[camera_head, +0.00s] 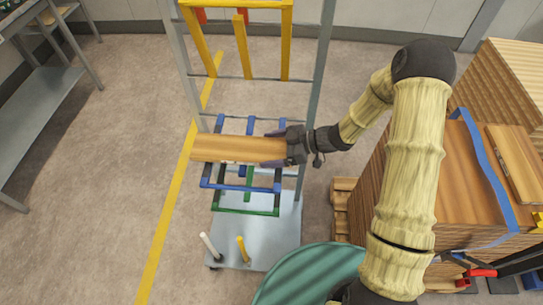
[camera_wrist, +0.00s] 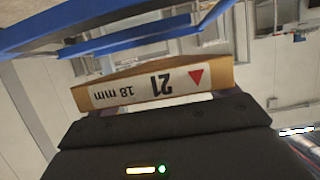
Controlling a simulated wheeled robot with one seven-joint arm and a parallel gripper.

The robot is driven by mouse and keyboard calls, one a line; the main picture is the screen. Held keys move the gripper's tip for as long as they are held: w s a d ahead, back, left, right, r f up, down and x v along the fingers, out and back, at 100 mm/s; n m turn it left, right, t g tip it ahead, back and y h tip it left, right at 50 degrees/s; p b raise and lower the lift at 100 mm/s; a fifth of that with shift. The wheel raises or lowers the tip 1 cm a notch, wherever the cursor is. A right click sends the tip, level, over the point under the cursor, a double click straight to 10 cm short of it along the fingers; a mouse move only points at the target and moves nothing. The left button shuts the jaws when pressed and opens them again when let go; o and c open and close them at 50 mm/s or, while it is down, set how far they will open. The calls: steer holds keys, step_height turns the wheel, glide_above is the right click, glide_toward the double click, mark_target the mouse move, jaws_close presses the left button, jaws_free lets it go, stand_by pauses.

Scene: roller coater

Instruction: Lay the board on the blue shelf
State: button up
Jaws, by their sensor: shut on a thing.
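A light-brown wooden board (camera_head: 235,149) is held level by its right end in my gripper (camera_head: 290,146). The board lies across the front of the rack, over the blue shelf (camera_head: 240,188), an open frame of blue bars. In the head view the board hides part of the blue bars; I cannot tell whether it touches them. In the wrist view the board's end (camera_wrist: 155,87) carries a label reading "21 18 mm" with a red triangle. Blue bars of the shelf (camera_wrist: 130,36) also show there, across the top.
The grey rack (camera_head: 321,70) has yellow bars (camera_head: 285,50) above and a green shelf (camera_head: 245,211) below the blue one. A stack of boards (camera_head: 440,175) stands at right, with a round teal top (camera_head: 310,272) in front.

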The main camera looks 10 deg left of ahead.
steer(key=shift+f, duration=2.05)
steer(key=o, duration=1)
steer(key=shift+f, duration=0.15)
steer(key=shift+o, duration=0.2)
steer(key=shift+w+d, duration=0.1)
steer(key=shift+w, duration=0.05)
steer(key=shift+d+r, duration=0.15)
steer(key=shift+r, duration=0.05)
steer(key=b+v, duration=0.1)
steer(key=v, duration=1)
steer(key=shift+d, duration=0.25)
